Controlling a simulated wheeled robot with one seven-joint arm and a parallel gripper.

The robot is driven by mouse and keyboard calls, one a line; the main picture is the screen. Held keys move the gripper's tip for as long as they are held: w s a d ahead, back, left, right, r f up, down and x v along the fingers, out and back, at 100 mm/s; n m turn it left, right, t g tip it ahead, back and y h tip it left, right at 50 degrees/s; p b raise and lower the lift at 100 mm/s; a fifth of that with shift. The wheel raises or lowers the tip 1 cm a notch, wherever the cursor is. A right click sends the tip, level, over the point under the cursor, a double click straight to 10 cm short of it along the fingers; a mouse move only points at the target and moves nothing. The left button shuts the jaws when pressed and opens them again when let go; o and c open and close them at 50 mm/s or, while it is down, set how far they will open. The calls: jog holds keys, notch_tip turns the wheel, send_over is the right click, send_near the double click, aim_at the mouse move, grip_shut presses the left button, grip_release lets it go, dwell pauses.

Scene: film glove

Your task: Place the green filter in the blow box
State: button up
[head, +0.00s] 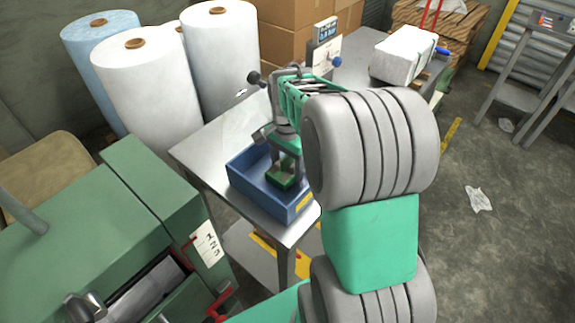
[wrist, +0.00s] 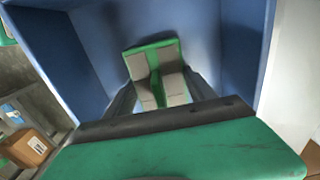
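The green filter (head: 280,177) is inside the blue box (head: 246,184), which stands on the metal table. In the wrist view the filter (wrist: 150,48) shows a green frame with grey panels, between the blue walls (wrist: 75,50). My gripper (head: 286,172) reaches down into the box from above. In the wrist view its two fingers (wrist: 160,88) lie against both sides of the filter and appear shut on it. Whether the filter touches the box floor is hard to tell.
A green machine (head: 110,230) stands left of the metal table (head: 212,150). Large white rolls (head: 150,100) and cardboard boxes (head: 290,40) stand behind. A white wrapped block (head: 403,54) lies at the back right. Open floor (head: 500,240) is at the right.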

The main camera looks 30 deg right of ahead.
aim_at(287, 157)
jog(key=o, duration=0.4)
jog(key=shift+r+b, duration=0.3)
jog(key=shift+r, duration=3.7)
